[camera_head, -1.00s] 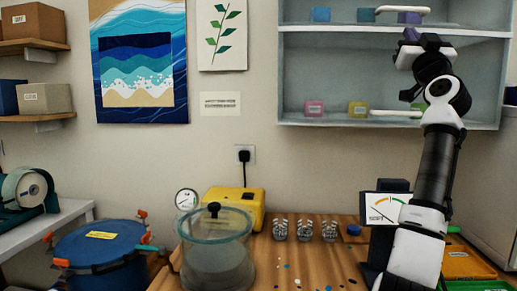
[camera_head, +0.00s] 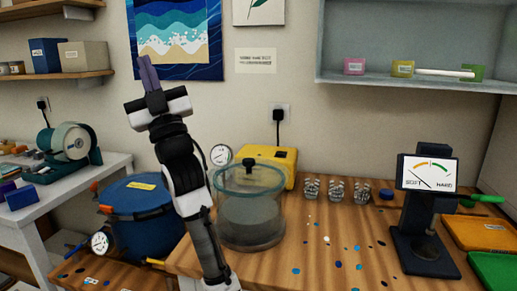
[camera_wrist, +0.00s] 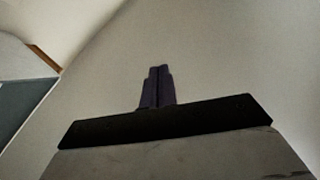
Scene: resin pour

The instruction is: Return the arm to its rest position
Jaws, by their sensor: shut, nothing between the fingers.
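My gripper (camera_head: 149,72) is raised and points up in front of the wall art, at the left of the head view. Its two dark purple fingers are together with nothing between them. My arm rises from the bottom of the head view, left of the glass chamber. In the wrist view my gripper (camera_wrist: 156,84) shows its closed fingers against bare wall, with the ceiling at the top left.
The glass vacuum chamber (camera_head: 250,215) stands right of my arm, and the blue pressure pot (camera_head: 145,212) stands behind it to the left. A hardness gauge (camera_head: 427,205) and an orange tray (camera_head: 478,232) are at the right. The wall shelf (camera_head: 420,83) is at the upper right.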

